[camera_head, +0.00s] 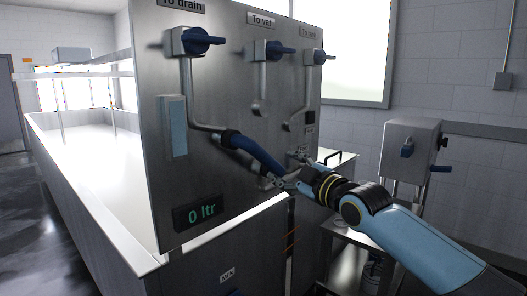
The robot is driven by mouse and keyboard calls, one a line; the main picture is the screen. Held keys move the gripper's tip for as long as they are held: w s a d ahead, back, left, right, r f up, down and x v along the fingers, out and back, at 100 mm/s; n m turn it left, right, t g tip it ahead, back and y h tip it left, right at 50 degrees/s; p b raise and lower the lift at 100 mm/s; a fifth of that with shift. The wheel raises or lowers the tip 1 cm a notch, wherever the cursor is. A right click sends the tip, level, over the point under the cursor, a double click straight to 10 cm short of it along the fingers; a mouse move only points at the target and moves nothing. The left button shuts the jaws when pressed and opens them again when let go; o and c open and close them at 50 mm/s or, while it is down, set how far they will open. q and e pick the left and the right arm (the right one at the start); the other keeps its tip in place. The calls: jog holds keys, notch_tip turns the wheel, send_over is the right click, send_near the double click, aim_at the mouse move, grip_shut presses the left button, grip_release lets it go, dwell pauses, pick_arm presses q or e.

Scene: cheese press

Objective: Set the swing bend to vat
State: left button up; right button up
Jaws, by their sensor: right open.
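The swing bend (254,154) is a dark blue tube in front of the steel panel (228,85). Its upper left end meets the grey pipe (187,95) coming down from the "To drain" valve (198,41). Its lower right end is at my right gripper. The pipe under the "To vat" valve (273,50) ends in an open-looking stub (259,109), apart from the bend. My right gripper (289,170) is open, its fingers around or beside the bend's lower end; I cannot tell which. My left gripper is out of view.
A third blue-handled valve (317,57) with its own pipe is at the panel's right; its label is hard to read. A display (202,213) reads 0 ltr. A long white vat (95,160) is at left. A steel box (411,148) stands at right.

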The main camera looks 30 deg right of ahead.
aim_at(267, 159)
jog(key=w, duration=0.3)
jog(key=w+b, duration=0.1)
jog(key=w, duration=0.3)
jog(key=w+b, duration=0.1)
jog(key=w, duration=0.3)
jog(key=shift+a, duration=0.25)
grip_shut()
